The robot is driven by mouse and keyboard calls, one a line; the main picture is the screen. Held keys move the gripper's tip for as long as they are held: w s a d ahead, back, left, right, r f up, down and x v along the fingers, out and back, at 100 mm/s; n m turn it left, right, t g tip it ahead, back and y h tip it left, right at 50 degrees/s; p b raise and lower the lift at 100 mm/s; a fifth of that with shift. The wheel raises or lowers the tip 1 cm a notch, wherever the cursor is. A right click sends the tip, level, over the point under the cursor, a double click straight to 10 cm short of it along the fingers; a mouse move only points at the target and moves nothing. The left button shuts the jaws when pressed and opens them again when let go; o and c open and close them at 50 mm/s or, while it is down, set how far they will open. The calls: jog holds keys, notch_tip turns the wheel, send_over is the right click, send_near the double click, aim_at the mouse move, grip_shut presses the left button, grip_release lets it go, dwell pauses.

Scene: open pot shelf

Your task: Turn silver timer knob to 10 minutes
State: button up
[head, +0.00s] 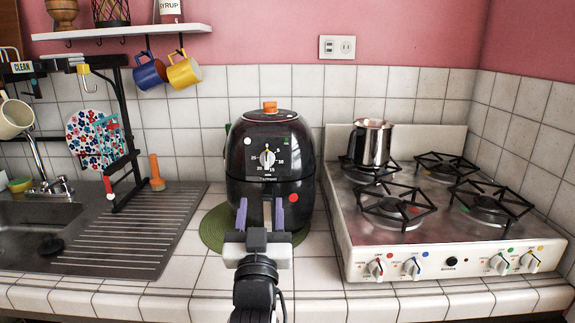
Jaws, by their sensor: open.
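A black air fryer (299,158) stands on the tiled counter, with a round dial on its front face. The silver timer knob (267,159) sits in the middle of that dial, with small numbers around it. Its pointer looks roughly upright, but it is too small to read exactly. My gripper (261,214) is open and empty, below the knob and in front of the fryer's lower part. Its two purple fingers stand apart, on either side of the fryer's handle area, and do not touch the knob. My wrist hides part of the fryer's base.
A white stove (449,264) with burners and a steel pot (372,143) stands on the right. A sink with a ribbed drainboard (130,232) is on the left. A green mat (212,231) lies under the fryer. Mugs (184,70) hang under the shelf (120,32).

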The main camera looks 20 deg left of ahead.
aim_at(266, 160)
jog(key=p+x, duration=0.4)
jog(key=x, duration=0.8)
jog(key=shift+w+d, duration=0.1)
jog(key=shift+w, duration=0.1)
jog(key=shift+p+x, duration=0.45)
jog(key=shift+x, duration=0.35)
jog(key=shift+f, duration=0.2)
jog(key=c, duration=1)
